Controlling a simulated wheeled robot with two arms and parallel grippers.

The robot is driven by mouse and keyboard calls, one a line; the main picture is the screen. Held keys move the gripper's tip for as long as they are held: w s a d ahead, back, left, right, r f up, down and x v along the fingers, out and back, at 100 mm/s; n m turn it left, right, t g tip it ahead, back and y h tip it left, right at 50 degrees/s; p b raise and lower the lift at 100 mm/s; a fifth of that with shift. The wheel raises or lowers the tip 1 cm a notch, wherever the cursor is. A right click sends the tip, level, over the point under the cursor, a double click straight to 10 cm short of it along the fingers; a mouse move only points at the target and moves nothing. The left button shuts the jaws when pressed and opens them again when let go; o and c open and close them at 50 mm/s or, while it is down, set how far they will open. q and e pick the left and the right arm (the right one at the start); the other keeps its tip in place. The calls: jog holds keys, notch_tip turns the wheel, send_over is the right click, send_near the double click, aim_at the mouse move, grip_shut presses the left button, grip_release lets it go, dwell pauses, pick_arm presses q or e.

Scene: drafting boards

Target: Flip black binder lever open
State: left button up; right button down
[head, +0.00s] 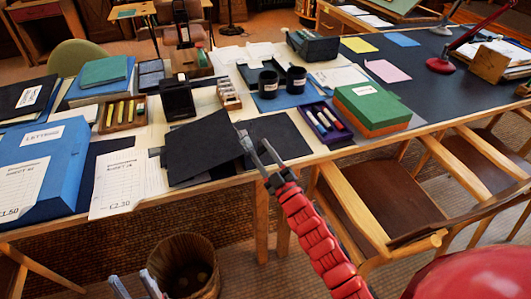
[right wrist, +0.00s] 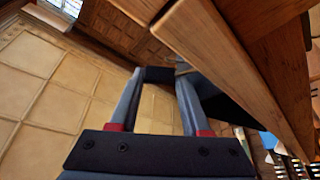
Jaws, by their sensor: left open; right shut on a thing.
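The black binder (head: 203,145) lies near the front edge of the table in the head view. Its dark panel looks tilted, with its right edge raised at my right gripper (head: 252,140). The right gripper is shut on the black binder at that edge. In the right wrist view, the fingers (right wrist: 160,82) stand either side of a dark piece of the binder (right wrist: 158,74); a separate lever cannot be made out. Another flat black panel (head: 285,138) lies just right of the gripper. My left gripper (head: 138,286) is open and empty, low at the bottom edge, away from the table.
A blue lettering box (head: 40,165) and price sheets (head: 122,183) lie left of the binder. A pen tray (head: 325,125) and green box (head: 372,105) stand to the right. Black mugs (head: 268,82) stand behind. A wooden chair (head: 380,205) and basket (head: 185,265) are in front.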

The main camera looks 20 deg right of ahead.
jog(key=n, duration=0.2)
jog(key=a+n+g, duration=0.1)
jog(key=n, duration=0.1)
jog(key=n+g+y+p, duration=0.1)
jog(key=n, duration=0.1)
jog(key=shift+a+r, duration=0.2)
jog(key=shift+a, duration=0.2)
jog(key=shift+n, duration=0.3)
jog(key=shift+c, duration=2.2)
grip_release()
jog(key=shift+o, duration=0.2)
jog(key=shift+a, duration=0.15)
